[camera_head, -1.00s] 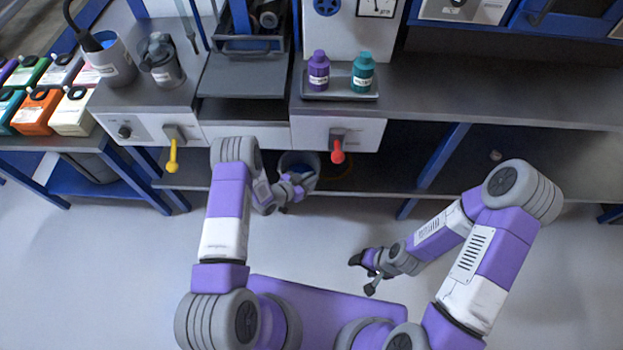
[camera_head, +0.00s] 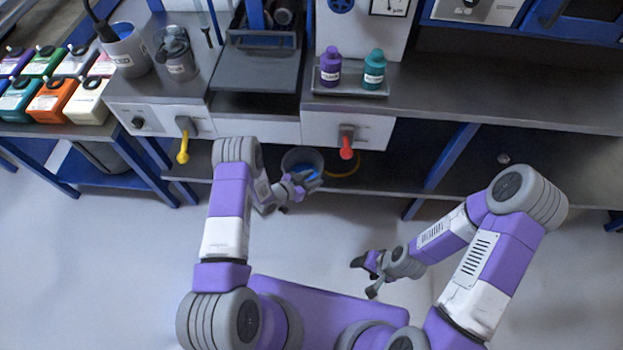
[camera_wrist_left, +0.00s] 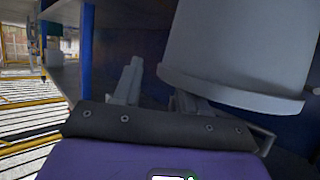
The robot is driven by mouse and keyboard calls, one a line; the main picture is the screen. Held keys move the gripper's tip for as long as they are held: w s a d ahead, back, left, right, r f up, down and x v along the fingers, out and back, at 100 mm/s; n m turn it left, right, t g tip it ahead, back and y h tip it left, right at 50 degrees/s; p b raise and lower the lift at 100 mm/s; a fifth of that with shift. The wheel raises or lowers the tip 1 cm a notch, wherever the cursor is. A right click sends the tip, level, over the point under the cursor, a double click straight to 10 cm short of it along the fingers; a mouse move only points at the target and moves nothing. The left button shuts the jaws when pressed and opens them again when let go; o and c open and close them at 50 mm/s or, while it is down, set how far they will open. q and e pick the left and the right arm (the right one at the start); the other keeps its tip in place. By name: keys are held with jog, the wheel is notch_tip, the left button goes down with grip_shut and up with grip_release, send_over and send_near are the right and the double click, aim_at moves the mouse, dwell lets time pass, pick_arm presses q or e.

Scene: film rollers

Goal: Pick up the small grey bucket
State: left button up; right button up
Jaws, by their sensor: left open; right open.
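The small grey bucket (camera_head: 290,162) stands on the low shelf under the bench, with something blue showing inside it. In the left wrist view the bucket (camera_wrist_left: 235,50) is large, at the upper right, close to my fingers. My left gripper (camera_head: 303,182) is open at the near side of the bucket and hides part of it. In the left wrist view its fingers (camera_wrist_left: 160,85) are apart, with the bucket by the right one; I cannot tell whether they touch. My right gripper (camera_head: 363,275) is open and empty over the floor, away from the bench.
A yellow ring (camera_head: 343,168) lies right of the bucket on the shelf (camera_head: 385,188). A yellow handle (camera_head: 183,148) and a red handle (camera_head: 346,150) stick out of the bench front above. Blue legs (camera_head: 447,160) support the bench. The floor in front is clear.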

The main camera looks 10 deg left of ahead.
pick_arm(q)
jog(key=p+v, duration=0.2)
jog(key=v, duration=0.5)
jog(key=shift+s+a+p, duration=0.2)
jog(key=shift+p, duration=0.15)
jog(key=shift+r, duration=0.1)
jog(key=shift+c, duration=0.3)
